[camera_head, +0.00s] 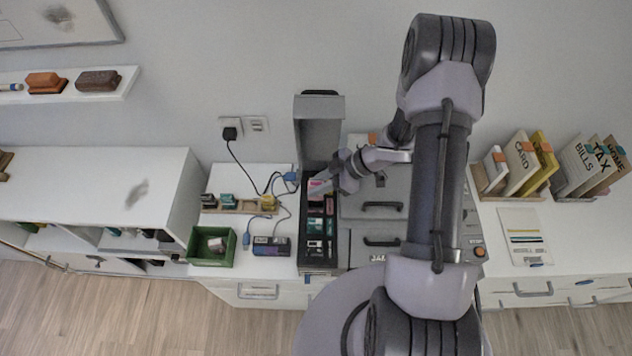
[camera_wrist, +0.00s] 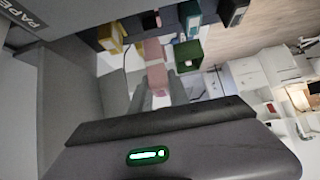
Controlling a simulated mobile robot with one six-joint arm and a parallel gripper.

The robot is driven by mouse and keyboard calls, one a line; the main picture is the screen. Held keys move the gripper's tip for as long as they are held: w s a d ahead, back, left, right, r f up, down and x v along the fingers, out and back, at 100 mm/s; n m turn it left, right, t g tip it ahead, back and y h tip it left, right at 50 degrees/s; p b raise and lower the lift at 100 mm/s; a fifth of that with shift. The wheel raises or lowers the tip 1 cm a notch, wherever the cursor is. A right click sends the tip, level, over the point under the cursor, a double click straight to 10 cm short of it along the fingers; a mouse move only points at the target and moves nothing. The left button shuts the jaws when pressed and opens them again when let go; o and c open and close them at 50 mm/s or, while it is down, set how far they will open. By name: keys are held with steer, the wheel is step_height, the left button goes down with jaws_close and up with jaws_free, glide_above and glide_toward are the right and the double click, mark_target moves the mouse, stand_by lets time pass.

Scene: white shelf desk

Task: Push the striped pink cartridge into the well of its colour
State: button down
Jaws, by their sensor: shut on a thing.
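My gripper (camera_head: 332,187) is shut on a pink cartridge (camera_head: 319,186), which it holds over the upper part of the dark open tray of wells (camera_head: 302,228). In the wrist view the fingers (camera_wrist: 157,86) hold the pink cartridge (camera_wrist: 156,74) between their tips. A second pink piece (camera_wrist: 152,48) shows just beyond it; I cannot tell whether the two touch. Stripes are too small to make out. The tray has coloured contents in a column, including a red-pink one (camera_head: 315,208) and a green one (camera_head: 314,228). The well under my gripper is partly hidden.
A grey raised lid (camera_head: 318,135) stands behind the tray. Grey drawers (camera_head: 372,225) stand to its right. To the left are a wooden rack (camera_head: 240,208) with small cartridges, a green bin (camera_head: 211,259), a blue-purple device (camera_head: 270,246) and cables.

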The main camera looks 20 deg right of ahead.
mark_target(317, 198)
step_height(317, 198, down, 5)
steer(key=shift+r+b, duration=0.1)
steer(key=shift+b, duration=1.05)
steer(key=shift+r+p, duration=0.1)
steer(key=shift+p, duration=0.8)
steer(key=shift+f+b, duration=1.35)
steer(key=shift+f, duration=0.85)
steer(key=shift+r, duration=0.1)
steer(key=shift+r+p, duration=1.85)
steer(key=shift+p, duration=0.05)
steer(key=shift+p, duration=0.45)
steer(key=shift+f+b, duration=0.7)
steer(key=shift+f, duration=0.35)
